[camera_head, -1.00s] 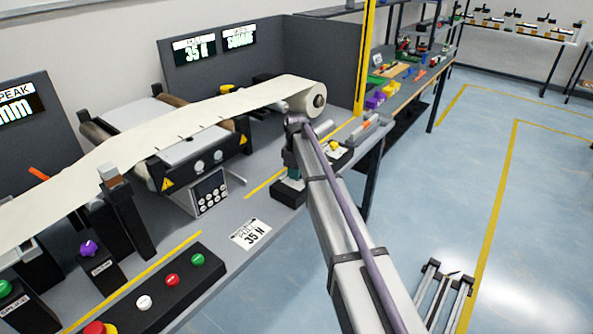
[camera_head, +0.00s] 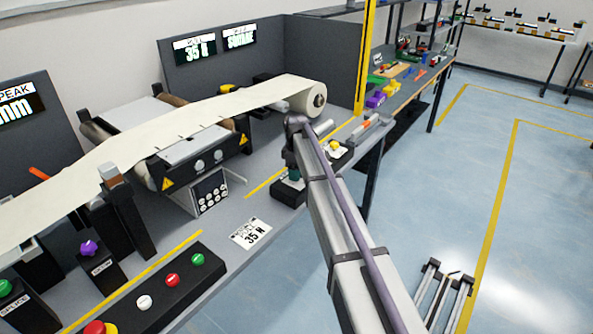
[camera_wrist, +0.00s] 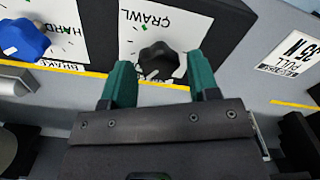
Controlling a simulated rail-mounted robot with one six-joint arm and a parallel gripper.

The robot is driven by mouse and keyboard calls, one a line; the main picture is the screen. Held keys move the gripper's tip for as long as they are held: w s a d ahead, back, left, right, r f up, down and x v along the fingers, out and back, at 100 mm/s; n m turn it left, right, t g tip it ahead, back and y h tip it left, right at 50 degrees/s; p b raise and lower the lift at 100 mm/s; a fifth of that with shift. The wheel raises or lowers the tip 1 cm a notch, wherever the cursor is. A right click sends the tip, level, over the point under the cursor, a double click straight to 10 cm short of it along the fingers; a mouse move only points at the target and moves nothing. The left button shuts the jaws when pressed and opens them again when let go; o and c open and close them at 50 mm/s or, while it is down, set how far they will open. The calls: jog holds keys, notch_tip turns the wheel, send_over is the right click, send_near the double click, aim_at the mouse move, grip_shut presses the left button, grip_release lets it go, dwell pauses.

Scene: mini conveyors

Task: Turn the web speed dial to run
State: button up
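The web speed dial is a black lobed knob (camera_wrist: 160,61) on a white card marked CRAWL, which reads upside down in the wrist view. The knob lies just beyond the fingertips, roughly centred on that gap; I see no contact. In the head view my gripper (camera_head: 293,175) is mostly hidden behind my arm, low over the bench, and I cannot make out the dial there.
A blue knob (camera_wrist: 22,39) on a card marked HARD sits left of the dial. A 35 N pull sign (camera_head: 251,233) lies flat on the bench; it also shows in the wrist view (camera_wrist: 291,52). A button box (camera_head: 158,290), a purple knob (camera_head: 89,248) and the paper web (camera_head: 150,128) are nearby.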

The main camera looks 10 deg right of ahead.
jog(key=shift+o, duration=0.6)
jog(key=shift+r, duration=0.1)
notch_tip(320, 180, up, 11)
jog(key=p, duration=1.1)
jog(key=shift+f, duration=0.2)
jog(key=s+m, duration=1.3)
jog(key=s, duration=2.4)
jog(key=shift+d, duration=0.35)
